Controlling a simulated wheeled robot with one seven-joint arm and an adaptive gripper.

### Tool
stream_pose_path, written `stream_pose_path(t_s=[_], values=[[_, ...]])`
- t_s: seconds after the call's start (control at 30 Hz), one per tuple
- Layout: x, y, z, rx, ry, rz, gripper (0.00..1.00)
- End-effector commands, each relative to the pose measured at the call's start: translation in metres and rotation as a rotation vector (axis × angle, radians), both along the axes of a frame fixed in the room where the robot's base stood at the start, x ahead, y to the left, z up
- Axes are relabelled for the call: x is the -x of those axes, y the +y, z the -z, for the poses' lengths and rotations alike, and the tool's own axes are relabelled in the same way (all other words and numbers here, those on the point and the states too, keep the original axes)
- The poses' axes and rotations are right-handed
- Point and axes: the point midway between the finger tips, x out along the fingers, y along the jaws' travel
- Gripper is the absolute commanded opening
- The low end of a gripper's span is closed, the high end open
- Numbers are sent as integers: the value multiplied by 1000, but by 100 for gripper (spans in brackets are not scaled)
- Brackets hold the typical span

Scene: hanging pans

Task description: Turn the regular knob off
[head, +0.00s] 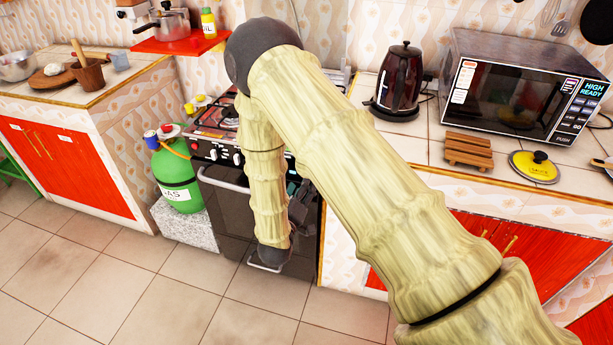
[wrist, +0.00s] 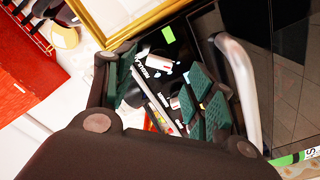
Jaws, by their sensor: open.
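The stove (head: 226,195) stands mid-picture in the head view, with a row of white knobs (head: 214,154) on its front panel. My gripper (head: 301,200) is dark and mostly hidden behind my arm, in front of the stove. In the wrist view my gripper (wrist: 165,78) is open, with green ridged pads on both fingers. A white knob (wrist: 159,64) and another light knob (wrist: 175,103) show between and beyond the pads. Whether the pads touch a knob I cannot tell.
The oven door handle (wrist: 240,85) runs close beside the right finger in the wrist view. A green gas bottle (head: 180,178) stands left of the stove. A kettle (head: 398,80) and microwave (head: 510,90) sit on the right counter. The floor in front is clear.

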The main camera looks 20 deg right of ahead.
Motion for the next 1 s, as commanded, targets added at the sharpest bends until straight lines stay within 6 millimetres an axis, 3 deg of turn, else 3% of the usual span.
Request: stream_pose_path(t_s=[0.33,0.8,1.0], values=[[-39,-27,0,-2,1,1,54],[-47,-32,1,-1,2,-1,54],[-47,-32,1,-2,1,-1,18]])
